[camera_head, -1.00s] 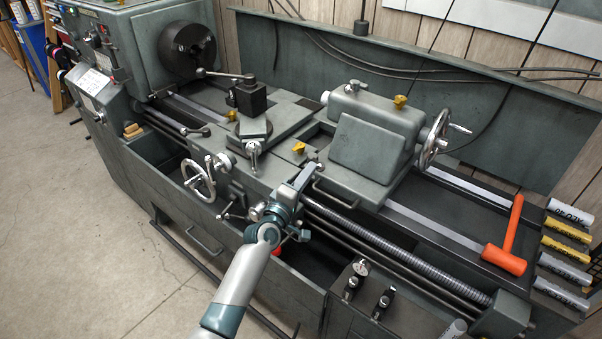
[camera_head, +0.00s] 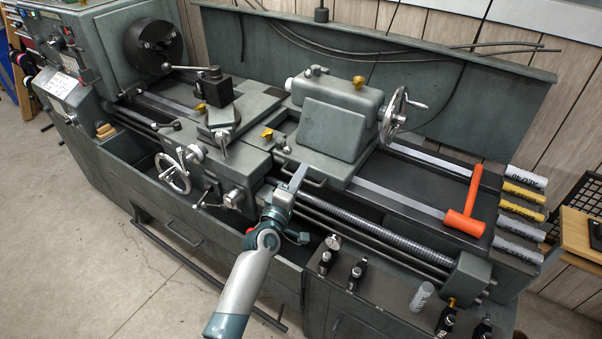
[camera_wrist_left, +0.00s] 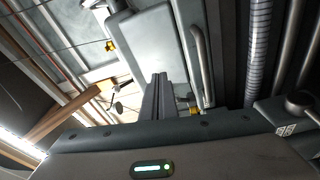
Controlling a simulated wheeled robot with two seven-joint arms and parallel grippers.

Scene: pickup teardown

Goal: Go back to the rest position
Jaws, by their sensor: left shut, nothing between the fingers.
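My left arm comes in from the bottom of the head view and reaches up to the front of the grey lathe (camera_head: 335,133). My left gripper (camera_head: 299,176) is in front of the lathe's carriage and tailstock, above the long lead screw. Its fingers are shut with nothing between them. In the left wrist view the closed fingers of the left gripper (camera_wrist_left: 158,80) point up over the lathe, beside a curved metal handle (camera_wrist_left: 200,65). Whether the fingers touch the lathe I cannot tell. My right gripper is in neither view.
An orange mallet (camera_head: 467,205) lies on the lathe's right end, by several labelled cylinders (camera_head: 520,228). Handwheels (camera_head: 174,174) stick out at the front. The floor (camera_head: 90,270) at the left is clear.

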